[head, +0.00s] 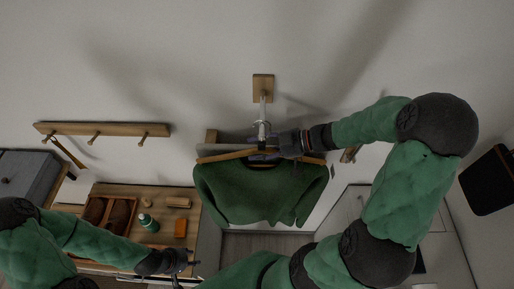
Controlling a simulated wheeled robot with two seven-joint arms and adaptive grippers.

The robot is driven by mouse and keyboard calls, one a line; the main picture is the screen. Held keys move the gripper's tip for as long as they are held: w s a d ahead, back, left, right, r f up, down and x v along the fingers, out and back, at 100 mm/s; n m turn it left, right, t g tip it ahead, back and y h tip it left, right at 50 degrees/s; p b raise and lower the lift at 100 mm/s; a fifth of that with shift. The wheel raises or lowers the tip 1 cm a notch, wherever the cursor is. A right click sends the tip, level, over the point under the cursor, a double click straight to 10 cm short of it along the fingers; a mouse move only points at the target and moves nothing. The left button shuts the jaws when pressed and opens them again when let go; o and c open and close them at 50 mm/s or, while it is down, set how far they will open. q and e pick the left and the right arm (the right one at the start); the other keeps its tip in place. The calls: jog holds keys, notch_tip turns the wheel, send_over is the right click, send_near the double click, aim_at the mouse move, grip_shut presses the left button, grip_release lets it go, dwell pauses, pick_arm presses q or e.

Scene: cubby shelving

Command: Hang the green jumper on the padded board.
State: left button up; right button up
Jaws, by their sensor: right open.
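The green jumper (255,190) hangs spread out on a wooden hanger (225,156) in the middle of the head view. My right gripper (276,144) reaches in from the right to the middle of the hanger, with its jaws open and covering part of it. A metal rod (263,108) on a square wooden wall plate (263,88) ends right above the hanger. Whether the hanger's hook sits on it is unclear. A pale grey board (232,147) shows behind the hanger, perhaps the padded board. My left gripper (183,262) is low left, away from the jumper; its jaws are too small to read.
A wooden peg rail (100,130) is on the wall at left, with a shoehorn-like strip (68,152) hanging from it. Below, a wooden top holds a shoe tray (110,212), a green bottle (148,223), an orange block (181,228) and a brush (178,202). A black box (488,180) is far right.

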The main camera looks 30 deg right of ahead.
jog(key=v, duration=1.1)
jog(key=shift+d, duration=0.2)
jog(key=s+d, duration=0.4)
jog(key=d, duration=0.3)
